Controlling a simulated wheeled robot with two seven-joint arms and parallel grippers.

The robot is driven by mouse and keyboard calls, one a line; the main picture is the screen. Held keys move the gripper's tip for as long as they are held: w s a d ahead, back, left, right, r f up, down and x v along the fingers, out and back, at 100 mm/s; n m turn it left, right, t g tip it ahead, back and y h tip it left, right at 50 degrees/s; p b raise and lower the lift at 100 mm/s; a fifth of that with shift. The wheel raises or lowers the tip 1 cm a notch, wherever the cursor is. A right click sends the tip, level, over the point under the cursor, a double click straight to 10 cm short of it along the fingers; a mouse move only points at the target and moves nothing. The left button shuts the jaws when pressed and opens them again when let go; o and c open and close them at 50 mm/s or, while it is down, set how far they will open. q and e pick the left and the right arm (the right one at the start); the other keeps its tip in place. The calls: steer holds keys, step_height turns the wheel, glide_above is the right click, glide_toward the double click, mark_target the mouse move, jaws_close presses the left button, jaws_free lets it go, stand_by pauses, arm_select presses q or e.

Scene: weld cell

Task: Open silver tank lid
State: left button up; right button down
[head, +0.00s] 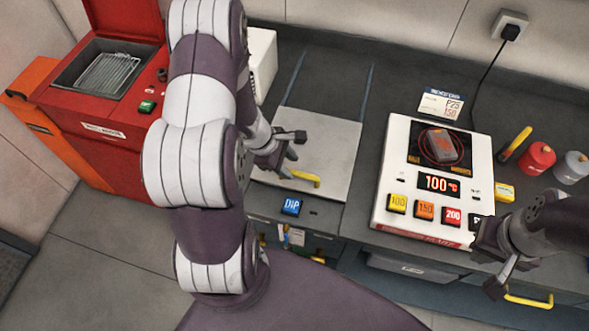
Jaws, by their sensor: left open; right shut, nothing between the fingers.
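The silver tank lid (335,150) is a flat grey plate lying level in the counter at the middle of the head view. A yellow bar handle (306,179) sits near its front edge. My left gripper (292,153) is open and empty over the left part of the lid, close to the handle. I cannot tell whether it touches the handle. My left arm hides the area left of the lid. My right gripper (492,271) is shut and empty at the right, in front of the white heater unit.
A blue DIP button (291,206) is on the counter front. The white heater unit (392,165) reads 100 °C. A red tank (82,112) with raised lid and wire basket (104,75) stands left. Red (537,158) and grey (572,167) canisters stand right.

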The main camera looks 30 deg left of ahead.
mark_target(294, 173)
arm_select(q)
steer(key=x, duration=0.3)
steer(key=shift+d+f, duration=0.25)
steer(key=shift+f, duration=0.05)
steer(key=shift+a, duration=0.15)
jaws_close()
steer(key=shift+w, duration=0.1)
steer(key=shift+w, duration=0.1)
